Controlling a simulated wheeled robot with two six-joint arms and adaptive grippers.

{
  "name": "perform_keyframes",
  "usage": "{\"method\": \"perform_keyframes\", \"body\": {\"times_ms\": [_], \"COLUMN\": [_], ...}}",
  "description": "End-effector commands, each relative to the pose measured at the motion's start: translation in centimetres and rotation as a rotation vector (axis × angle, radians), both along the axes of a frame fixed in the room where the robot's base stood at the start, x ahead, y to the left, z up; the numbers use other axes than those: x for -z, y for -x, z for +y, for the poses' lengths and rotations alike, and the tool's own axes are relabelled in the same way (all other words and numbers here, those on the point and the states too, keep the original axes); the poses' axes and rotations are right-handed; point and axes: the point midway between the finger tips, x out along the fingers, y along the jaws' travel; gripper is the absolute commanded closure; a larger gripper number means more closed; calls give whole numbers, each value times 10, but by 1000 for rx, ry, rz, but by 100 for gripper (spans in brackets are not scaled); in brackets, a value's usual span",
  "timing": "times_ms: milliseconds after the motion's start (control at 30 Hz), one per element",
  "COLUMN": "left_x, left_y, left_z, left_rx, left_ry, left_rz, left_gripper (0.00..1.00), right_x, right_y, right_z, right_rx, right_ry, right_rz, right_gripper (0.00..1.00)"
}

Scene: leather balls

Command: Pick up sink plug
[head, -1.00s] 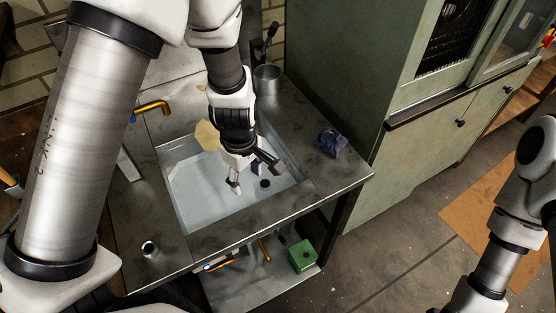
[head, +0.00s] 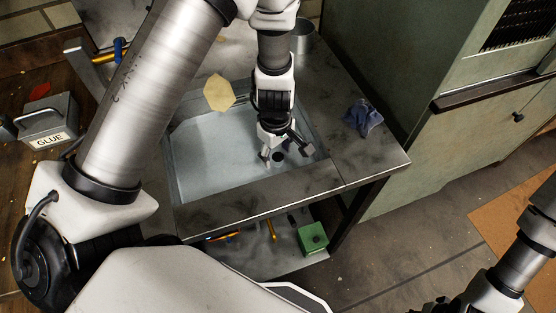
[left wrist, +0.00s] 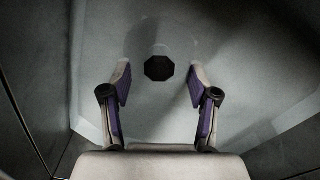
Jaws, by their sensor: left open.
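A small dark octagonal disc, seemingly the sink plug (left wrist: 159,68), is on the pale bottom of the sink. I cannot tell whether it is the plug itself or the drain opening. In the head view, the dark spot (head: 278,157) shows near the sink's right side. My left gripper (head: 285,153) points down into the sink above it. In the left wrist view, my left gripper (left wrist: 159,85) has its two purple-padded fingers apart, with nothing between them. The disc shows just beyond the fingertips, roughly centred. My right gripper is out of view; only part of that arm shows at the lower right.
The metal sink's front rim (head: 260,203) and side walls surround the left gripper. A yellowish flat piece (head: 219,92) is at the back rim. A crumpled blue cloth (head: 363,117) lies on the right counter. A green box (head: 312,237) is on the lower shelf.

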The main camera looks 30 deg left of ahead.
Motion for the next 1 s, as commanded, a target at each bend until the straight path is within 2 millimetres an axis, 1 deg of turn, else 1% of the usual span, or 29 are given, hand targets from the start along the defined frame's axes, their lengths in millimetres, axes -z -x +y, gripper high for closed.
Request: {"method": "perform_keyframes", "body": {"times_ms": [33, 233, 267, 300, 367, 400, 433, 667, 767, 867, 967, 1000], "left_x": [7, 7, 7, 7, 7, 7, 7, 7, 4, -11, -34, -44], "left_y": [0, 0, 0, 0, 0, 0, 0, 0, 0, -1, -1, -1], "left_z": [0, 0, 0, 0, 0, 0, 0, 0, 0, 0, 0, 0], "left_rx": [0, 1, 1, 1, 1, 1, 1, 1, 1, 1, 1, 2], "left_ry": [0, 0, 0, 0, 0, 0, 0, 0, 0, 0, 0, -1], "left_rz": [1, 0, 0, 0, 0, 0, 1, 1, 0, -3, -4, -4], "left_gripper": [40, 40, 47, 61, 82, 97, 100, 100, 100, 100, 100, 100], "right_x": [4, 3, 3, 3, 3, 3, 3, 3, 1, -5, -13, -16], "right_y": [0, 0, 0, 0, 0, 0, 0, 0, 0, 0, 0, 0], "right_z": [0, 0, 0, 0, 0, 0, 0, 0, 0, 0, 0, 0], "right_rx": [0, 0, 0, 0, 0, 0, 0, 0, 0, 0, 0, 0], "right_ry": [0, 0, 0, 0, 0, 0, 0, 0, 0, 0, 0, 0], "right_rz": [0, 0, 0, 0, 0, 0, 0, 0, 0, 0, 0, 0], "right_gripper": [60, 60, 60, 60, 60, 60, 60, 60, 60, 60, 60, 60]}}
